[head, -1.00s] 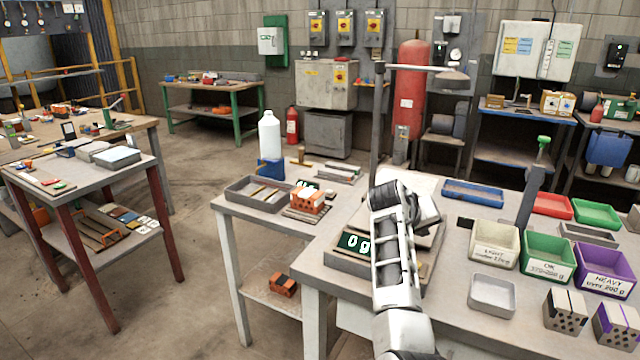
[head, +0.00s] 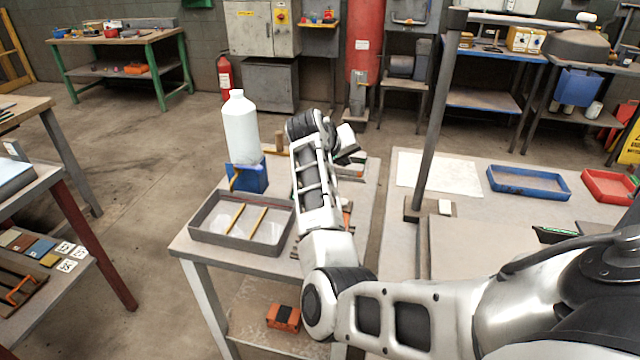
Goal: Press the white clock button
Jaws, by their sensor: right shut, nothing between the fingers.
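I cannot make out the white clock button for certain. A small white block (head: 445,207) sits at the foot of the grey post (head: 436,130), and I cannot tell what it is. My right arm reaches in from the lower right over the small table. My right gripper (head: 347,150) is above that table, right of the white bottle (head: 241,128). It is shut and empty; its fingertips are hard to make out. My forearm hides most of the table's middle, where a brick and a small display showed earlier. My left gripper is not in view.
A grey tray (head: 210,238) with yellow sticks lies left of my arm. The bottle stands by a blue block (head: 247,178). A white sheet (head: 439,174), a blue tray (head: 527,183) and a red tray (head: 608,187) lie to the right. A dark display (head: 555,235) is partly hidden.

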